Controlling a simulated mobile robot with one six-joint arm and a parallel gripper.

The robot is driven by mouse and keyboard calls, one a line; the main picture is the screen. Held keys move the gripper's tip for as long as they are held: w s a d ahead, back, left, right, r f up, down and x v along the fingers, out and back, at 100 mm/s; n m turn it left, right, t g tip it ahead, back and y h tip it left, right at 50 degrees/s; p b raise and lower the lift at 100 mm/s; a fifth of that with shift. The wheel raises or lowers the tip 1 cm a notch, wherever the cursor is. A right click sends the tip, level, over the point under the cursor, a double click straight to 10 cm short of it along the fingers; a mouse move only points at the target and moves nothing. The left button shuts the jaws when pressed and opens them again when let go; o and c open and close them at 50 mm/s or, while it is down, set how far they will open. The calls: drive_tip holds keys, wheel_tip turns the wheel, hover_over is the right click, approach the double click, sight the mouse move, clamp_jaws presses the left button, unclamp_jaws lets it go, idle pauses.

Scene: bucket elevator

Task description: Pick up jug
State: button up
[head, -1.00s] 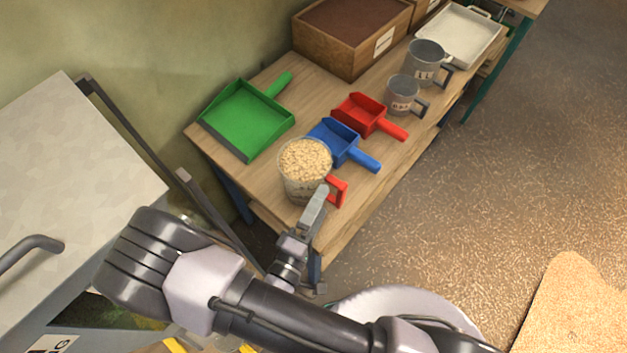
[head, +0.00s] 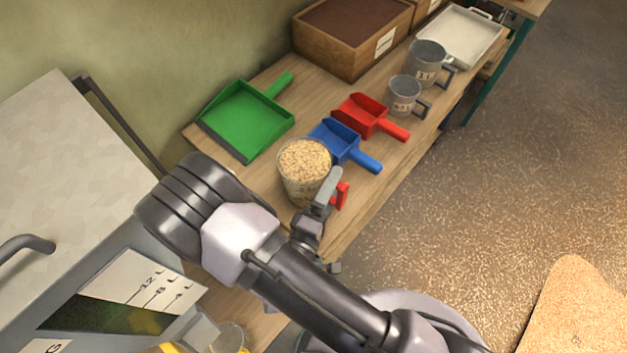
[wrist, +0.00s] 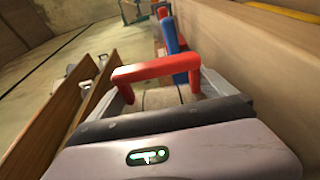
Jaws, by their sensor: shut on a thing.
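The jug (head: 297,187) is a clear measuring jug full of pale flakes or grain, with a red handle. It stands upright at the near end of the wooden bench in the head view. My gripper (head: 331,190) is at the jug's handle side, and its jaws are shut on the red handle. In the wrist view the red handle (wrist: 155,70) lies across between the two fingers of my gripper (wrist: 158,92). The gripper hides part of the handle and the jug's near side in the head view.
A blue scoop (head: 345,145) lies close behind the jug, then a red scoop (head: 371,118) and two grey jugs (head: 404,95). A green dustpan (head: 246,120) lies to the left. A wooden box (head: 350,38) and white tray (head: 458,36) stand farther back. A grey machine (head: 75,190) is at left.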

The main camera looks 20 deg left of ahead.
drive_tip(key=shift+r, duration=0.15)
drive_tip(key=shift+r+p, duration=1)
drive_tip(key=shift+r, duration=0.8)
drive_tip(key=s+a+r+p, duration=0.1)
drive_tip(key=s+a+p, duration=0.1)
drive_tip(key=s, duration=1.4)
drive_tip(key=shift+a, duration=0.3)
drive_tip(key=shift+r, duration=0.1)
